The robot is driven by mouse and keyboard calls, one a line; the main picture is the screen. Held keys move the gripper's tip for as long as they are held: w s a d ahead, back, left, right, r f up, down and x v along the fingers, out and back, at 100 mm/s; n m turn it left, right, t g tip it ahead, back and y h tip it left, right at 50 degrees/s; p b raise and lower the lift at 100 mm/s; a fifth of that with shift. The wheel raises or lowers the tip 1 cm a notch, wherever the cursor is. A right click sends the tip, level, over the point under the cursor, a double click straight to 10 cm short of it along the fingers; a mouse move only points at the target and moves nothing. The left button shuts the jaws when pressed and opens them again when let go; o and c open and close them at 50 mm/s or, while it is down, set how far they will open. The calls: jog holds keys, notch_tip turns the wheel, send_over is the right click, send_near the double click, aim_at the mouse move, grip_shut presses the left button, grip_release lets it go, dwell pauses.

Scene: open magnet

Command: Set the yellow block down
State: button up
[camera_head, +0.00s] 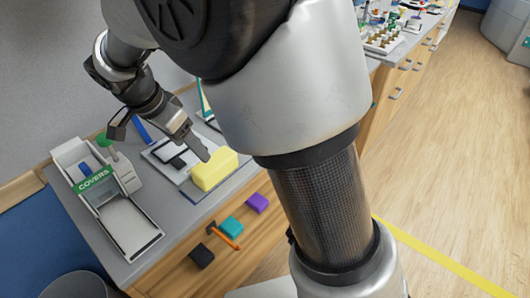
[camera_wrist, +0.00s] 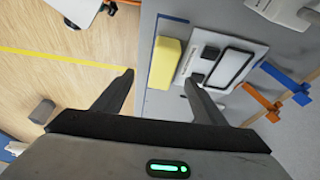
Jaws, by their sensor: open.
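The yellow block (camera_head: 215,168) rests on the bench near its front edge, partly on a blue strip or mat. It also shows in the wrist view (camera_wrist: 165,64). My gripper (camera_head: 203,152) is close beside the block in the head view, with its tips near the block's upper left corner. In the wrist view my gripper (camera_wrist: 159,78) has its two fingers spread wide with nothing between them. The block lies just beyond the tips, nearer the right finger. I see no clear contact. Whether the fingers are above the block's height is hard to tell.
A white tray with dark-framed parts (camera_wrist: 222,62) lies right next to the block. A bin marked COVERS (camera_head: 95,182) stands at the left of the bench. Purple (camera_head: 257,202), teal (camera_head: 231,226) and black (camera_head: 201,256) pieces show at the bench front. My arm hides the middle.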

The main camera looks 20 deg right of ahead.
jog(key=s+d+r+n+y, duration=0.3)
jog(key=s+d+r+n, duration=0.2)
jog(key=s+d+r, duration=0.55)
jog(key=s+d+n+t, duration=0.3)
jog(key=s+d+n, duration=0.2)
jog(key=s, duration=0.4)
jog(key=shift+s+d+f+n, duration=0.15)
jog(key=shift+d+f+n, duration=0.15)
jog(key=shift+d, duration=0.35)
